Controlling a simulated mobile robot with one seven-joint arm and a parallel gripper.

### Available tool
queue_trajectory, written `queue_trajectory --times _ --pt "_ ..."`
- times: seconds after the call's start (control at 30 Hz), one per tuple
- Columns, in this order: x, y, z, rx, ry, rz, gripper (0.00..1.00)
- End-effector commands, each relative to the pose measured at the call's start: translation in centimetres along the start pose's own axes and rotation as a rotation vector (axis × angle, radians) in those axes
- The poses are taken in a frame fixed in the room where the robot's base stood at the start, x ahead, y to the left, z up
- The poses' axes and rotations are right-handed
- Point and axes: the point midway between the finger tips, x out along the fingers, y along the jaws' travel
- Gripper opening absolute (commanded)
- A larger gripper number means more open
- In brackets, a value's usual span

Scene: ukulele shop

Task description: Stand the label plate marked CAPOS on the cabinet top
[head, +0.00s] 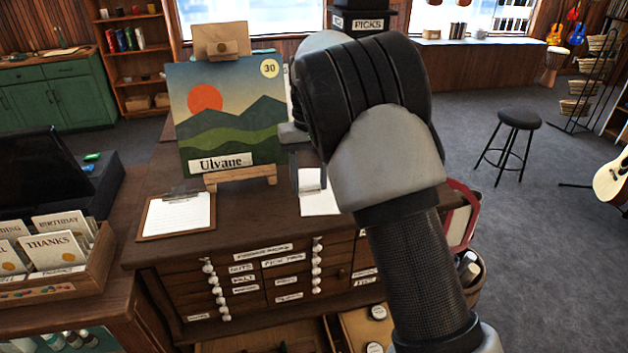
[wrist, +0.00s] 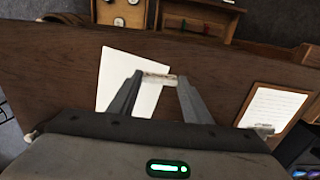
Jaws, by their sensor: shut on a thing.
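My gripper (wrist: 157,80) is shut on a small pale plate (wrist: 158,79), which spans the gap between its two fingertips in the wrist view. I cannot read any marking on the plate, so I cannot tell whether it says CAPOS. The cabinet top (head: 250,215) is dark brown wood and lies below the gripper. In the wrist view the cabinet top (wrist: 60,70) fills the middle. Whether the plate touches the top is unclear. In the head view my arm hides most of the gripper.
A painting marked Ulvane (head: 225,115) stands on an easel at the back left of the top. A clipboard (head: 178,214) lies at front left, and a white sheet (head: 320,204) lies near my gripper. Small labelled drawers (head: 245,269) are in the front. A card box (head: 50,250) is left.

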Motion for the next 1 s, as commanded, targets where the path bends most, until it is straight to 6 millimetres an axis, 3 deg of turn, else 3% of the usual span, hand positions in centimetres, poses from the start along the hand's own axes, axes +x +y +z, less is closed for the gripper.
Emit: queue_trajectory --times 0.73,1.0 --pt "5.1 0.0 0.0 0.001 0.0 0.001 0.23" --pt "5.7 0.1 0.0 0.001 0.001 0.001 0.23"
